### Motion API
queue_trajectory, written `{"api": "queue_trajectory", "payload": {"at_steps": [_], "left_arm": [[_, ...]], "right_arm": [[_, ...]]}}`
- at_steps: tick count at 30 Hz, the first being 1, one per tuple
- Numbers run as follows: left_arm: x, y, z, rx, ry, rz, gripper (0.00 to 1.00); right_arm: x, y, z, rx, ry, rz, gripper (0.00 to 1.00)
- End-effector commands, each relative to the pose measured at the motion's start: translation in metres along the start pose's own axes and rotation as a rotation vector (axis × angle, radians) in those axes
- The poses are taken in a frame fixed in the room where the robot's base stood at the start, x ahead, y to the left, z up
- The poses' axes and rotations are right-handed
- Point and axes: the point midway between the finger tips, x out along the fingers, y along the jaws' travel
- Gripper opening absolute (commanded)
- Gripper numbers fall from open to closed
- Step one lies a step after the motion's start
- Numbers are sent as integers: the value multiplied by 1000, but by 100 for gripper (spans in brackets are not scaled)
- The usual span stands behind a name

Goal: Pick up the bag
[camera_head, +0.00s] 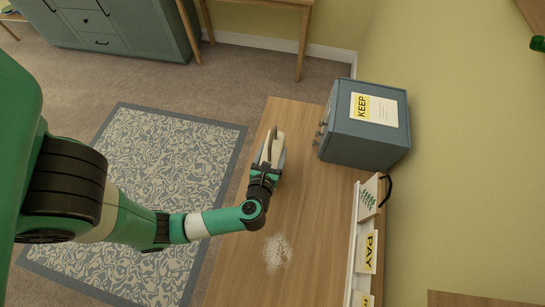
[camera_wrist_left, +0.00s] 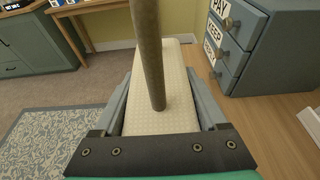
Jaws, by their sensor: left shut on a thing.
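My left gripper (camera_head: 268,163) is over the wooden tabletop, shut on a cream, dotted block (camera_wrist_left: 160,75) with a brown rod-like handle (camera_wrist_left: 149,50). The block also shows in the head view (camera_head: 279,150); I cannot tell whether it rests on the table. A white item with a green tree print (camera_head: 367,198) and a dark loop (camera_head: 387,190) beside it, which may be the bag, is at the white holder on the table's right side. My right gripper is not in view.
A blue-grey drawer cabinet (camera_head: 366,143) stands on the table at right, its drawers labelled in the left wrist view. White powder (camera_head: 277,252) lies on the tabletop (camera_head: 240,275). The white holder (camera_head: 352,245) has a PAY card (camera_head: 367,252). A patterned rug (camera_head: 165,150) covers the floor at left.

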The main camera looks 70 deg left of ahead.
Motion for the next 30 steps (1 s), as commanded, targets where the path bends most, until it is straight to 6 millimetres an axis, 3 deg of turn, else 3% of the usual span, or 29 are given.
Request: {"api": "queue_trajectory", "payload": {"at_steps": [13,20,27,30], "left_arm": [[-1,0,4,-1,-2,0,0],[-10,0,32,-3,-3,0,0],[-57,39,83,0,-1,-3,0],[-78,64,88,7,0,-5,0]], "right_arm": [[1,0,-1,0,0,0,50],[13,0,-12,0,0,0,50],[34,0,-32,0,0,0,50],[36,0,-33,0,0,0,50]]}}
